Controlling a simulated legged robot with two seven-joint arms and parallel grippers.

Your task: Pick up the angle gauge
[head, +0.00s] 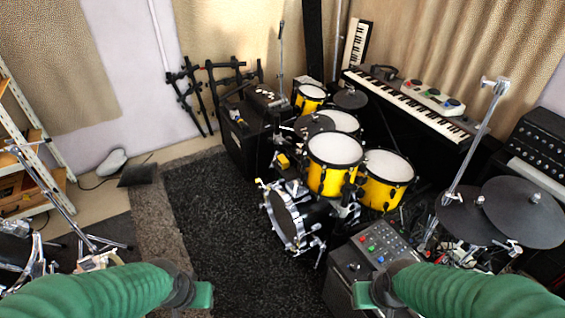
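I cannot make out an angle gauge in the head view; if it is here, it is too small or hidden. My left gripper (203,295) is at the bottom edge, at the end of a green-sleeved arm, above the dark carpet. My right gripper (362,294) is at the bottom edge, in front of a black box with coloured buttons. Both grippers show only in part, and their finger gaps cannot be seen. I see nothing held in either.
Yellow drums (335,164) with a bass drum stand in the middle. A keyboard (410,102) is behind them. Cymbals (524,212) and a button box (378,246) are at the right. A shelf (30,160) is at the left. The dark carpet (215,215) is mostly clear.

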